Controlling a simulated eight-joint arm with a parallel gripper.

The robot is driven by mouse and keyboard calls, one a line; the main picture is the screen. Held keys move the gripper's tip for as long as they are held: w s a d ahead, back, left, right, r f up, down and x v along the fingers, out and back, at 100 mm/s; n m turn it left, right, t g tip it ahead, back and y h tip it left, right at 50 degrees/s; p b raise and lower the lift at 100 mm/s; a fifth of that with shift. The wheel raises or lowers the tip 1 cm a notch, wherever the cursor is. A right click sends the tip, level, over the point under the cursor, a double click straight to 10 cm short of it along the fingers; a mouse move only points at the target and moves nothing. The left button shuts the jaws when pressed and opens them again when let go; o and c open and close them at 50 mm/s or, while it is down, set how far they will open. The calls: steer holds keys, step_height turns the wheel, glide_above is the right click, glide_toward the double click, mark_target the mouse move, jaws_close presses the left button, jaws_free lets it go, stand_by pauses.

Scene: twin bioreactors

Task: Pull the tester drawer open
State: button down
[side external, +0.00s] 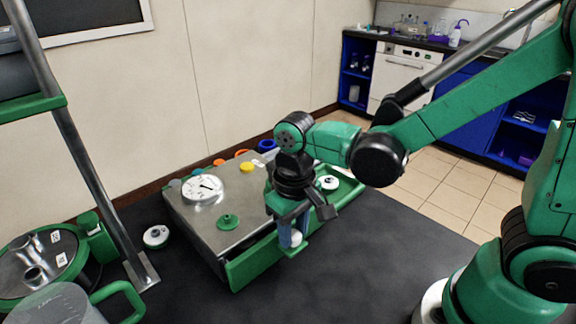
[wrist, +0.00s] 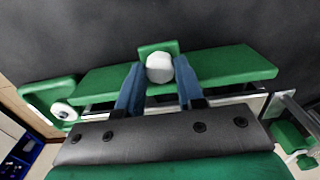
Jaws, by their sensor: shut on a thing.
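The tester (side external: 212,225) is a grey metal box with a round dial gauge (side external: 203,189) on top. Its green drawer front (side external: 252,265) runs along the side facing the dark table; it also shows in the wrist view (wrist: 232,66). A white faceted knob (wrist: 159,67) stands at a small green tab on the drawer front. My gripper (side external: 293,235) points down at the drawer front, with its blue fingers on either side of the knob, shut on it. A dark gap shows behind the green front in the wrist view; how far the drawer is out is unclear.
A clear jug (side external: 58,305) stands front left. The dark table (side external: 370,255) in front of the drawer is clear.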

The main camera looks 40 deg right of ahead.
steer(key=s, duration=0.9)
steer(key=shift+s, duration=0.2)
steer(key=c, duration=0.5)
jaws_free()
steer(key=shift+c, duration=0.2)
steer(key=shift+r, duration=2.8)
